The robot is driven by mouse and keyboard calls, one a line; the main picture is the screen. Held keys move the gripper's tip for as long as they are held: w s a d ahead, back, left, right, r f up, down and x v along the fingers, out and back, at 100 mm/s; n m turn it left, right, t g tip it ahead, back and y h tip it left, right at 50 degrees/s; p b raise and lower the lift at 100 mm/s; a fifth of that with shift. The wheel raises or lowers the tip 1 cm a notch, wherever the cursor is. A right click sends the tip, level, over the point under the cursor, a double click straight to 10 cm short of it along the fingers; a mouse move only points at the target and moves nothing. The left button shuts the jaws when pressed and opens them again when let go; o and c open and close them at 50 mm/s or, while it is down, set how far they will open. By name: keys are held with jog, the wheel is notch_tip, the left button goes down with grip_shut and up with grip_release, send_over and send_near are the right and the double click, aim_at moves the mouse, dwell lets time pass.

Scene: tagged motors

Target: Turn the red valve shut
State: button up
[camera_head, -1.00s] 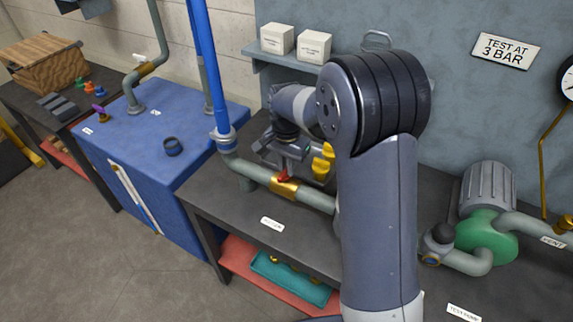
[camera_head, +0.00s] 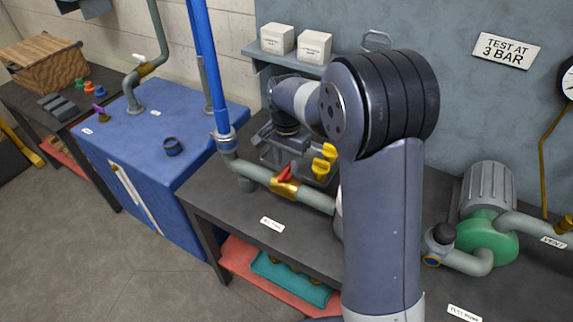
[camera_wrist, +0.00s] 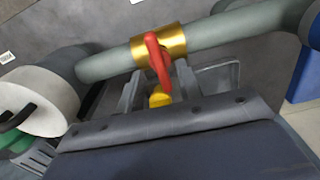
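The red valve handle (camera_head: 285,174) sits on a brass valve body (camera_head: 285,188) in the grey-green pipe (camera_head: 318,202) on the dark bench. In the wrist view the red handle (camera_wrist: 157,60) stands across the pipe at the brass body (camera_wrist: 175,44). My gripper (camera_head: 287,150) is just behind the handle in the head view, apart from it as far as I can see. In the wrist view my gripper (camera_wrist: 158,90) has its fingers spread, with the handle's near end at or just beyond the gap. A yellow part (camera_wrist: 160,97) shows between them.
A blue upright pipe (camera_head: 207,70) and blue cabinet (camera_head: 150,140) are at left. A green pump (camera_head: 487,237) is at right. The bench (camera_head: 235,205) in front of the pipe is mostly clear.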

aim_at(286, 169)
notch_tip(286, 169, up, 9)
dwell(0.3)
jog(key=shift+f, duration=0.1)
notch_tip(286, 169, down, 11)
jog(key=shift+r, duration=0.15)
dwell(0.4)
dwell(0.5)
